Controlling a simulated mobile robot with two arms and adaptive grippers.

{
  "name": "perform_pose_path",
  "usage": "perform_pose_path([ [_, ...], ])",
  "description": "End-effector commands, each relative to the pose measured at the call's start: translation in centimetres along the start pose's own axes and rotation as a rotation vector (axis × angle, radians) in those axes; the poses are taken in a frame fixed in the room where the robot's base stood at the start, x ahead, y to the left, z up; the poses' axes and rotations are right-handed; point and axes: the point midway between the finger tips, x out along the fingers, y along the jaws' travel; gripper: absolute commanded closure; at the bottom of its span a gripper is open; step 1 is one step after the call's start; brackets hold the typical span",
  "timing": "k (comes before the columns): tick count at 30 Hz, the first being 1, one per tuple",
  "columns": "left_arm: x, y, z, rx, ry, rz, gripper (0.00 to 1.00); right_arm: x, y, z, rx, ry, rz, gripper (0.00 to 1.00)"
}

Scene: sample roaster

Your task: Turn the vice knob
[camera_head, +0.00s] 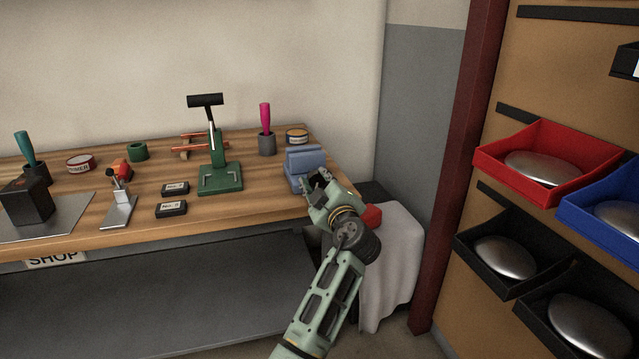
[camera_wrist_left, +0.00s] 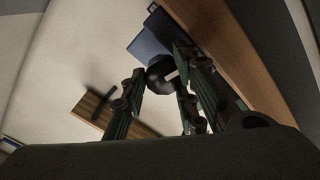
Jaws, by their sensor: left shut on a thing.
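The blue vice (camera_head: 303,162) is at the right front corner of the wooden workbench. My left gripper (camera_head: 320,185) reaches up to its front side and covers the knob in the head view. In the left wrist view, the round dark vice knob (camera_wrist_left: 160,69) lies between the fingertips of my left gripper (camera_wrist_left: 161,84), with the blue vice body (camera_wrist_left: 148,44) behind it. The left gripper is shut on the knob. My right gripper is in neither view.
A green press (camera_head: 220,177) stands left of the vice, and a grey cup with a pink-handled tool (camera_head: 265,118) and a round tin (camera_head: 297,136) stand behind. A white cloth (camera_head: 398,255) hangs right of the bench. Wall bins, including a red one (camera_head: 490,160), are at right.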

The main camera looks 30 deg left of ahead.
Motion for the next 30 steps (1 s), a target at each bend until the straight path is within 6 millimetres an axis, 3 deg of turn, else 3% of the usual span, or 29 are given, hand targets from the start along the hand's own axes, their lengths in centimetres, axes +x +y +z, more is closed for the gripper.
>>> perform_pose_path([
  [15, -0.1, 0.7, 0.2, 0.377, 0.002, 0.015, 0.99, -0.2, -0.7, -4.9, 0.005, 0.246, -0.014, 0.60],
  [30, -0.1, 0.6, 0.5, 0.747, 0.003, 0.016, 0.99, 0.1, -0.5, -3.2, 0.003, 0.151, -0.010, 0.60],
])
